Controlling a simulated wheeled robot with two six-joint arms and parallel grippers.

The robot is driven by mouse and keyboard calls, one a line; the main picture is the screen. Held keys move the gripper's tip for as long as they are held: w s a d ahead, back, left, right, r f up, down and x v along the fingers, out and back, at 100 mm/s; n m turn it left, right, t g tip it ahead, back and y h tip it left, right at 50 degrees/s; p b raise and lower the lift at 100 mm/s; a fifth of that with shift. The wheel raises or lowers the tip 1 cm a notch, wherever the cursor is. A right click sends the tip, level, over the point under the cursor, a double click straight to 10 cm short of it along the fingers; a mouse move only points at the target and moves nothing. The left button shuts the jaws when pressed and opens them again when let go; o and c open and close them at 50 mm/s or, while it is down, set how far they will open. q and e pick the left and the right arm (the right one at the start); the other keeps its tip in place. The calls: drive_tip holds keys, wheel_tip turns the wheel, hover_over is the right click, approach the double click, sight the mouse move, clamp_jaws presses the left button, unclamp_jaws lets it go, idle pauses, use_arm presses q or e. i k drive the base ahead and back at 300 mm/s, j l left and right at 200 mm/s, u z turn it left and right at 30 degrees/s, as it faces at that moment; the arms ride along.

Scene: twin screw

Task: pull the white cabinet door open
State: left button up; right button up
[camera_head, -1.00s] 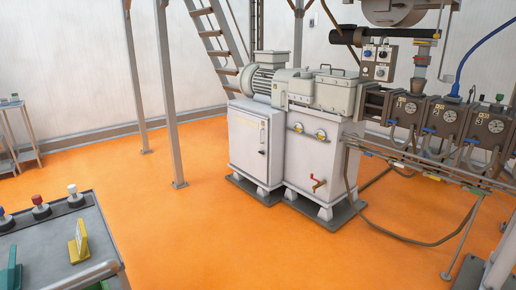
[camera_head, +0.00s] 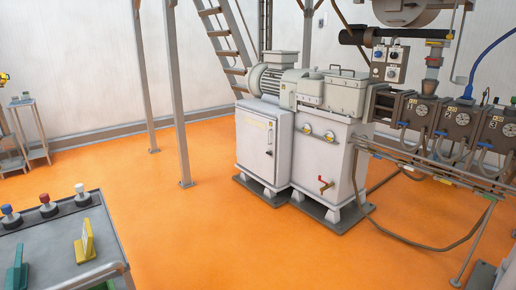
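The cabinet stands across the orange floor, some distance away.
A grey cart (camera_head: 60,243) with coloured knobs stands at the lower left. A grey steel post (camera_head: 180,100) rises left of the cabinet. Pipes and gauge blocks (camera_head: 455,120) extend on the right. Orange floor (camera_head: 200,235) before the cabinet is clear.

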sight(256, 134)
drive_tip(key=i+z, duration=0.15)
drive_tip(key=i, duration=1.8)
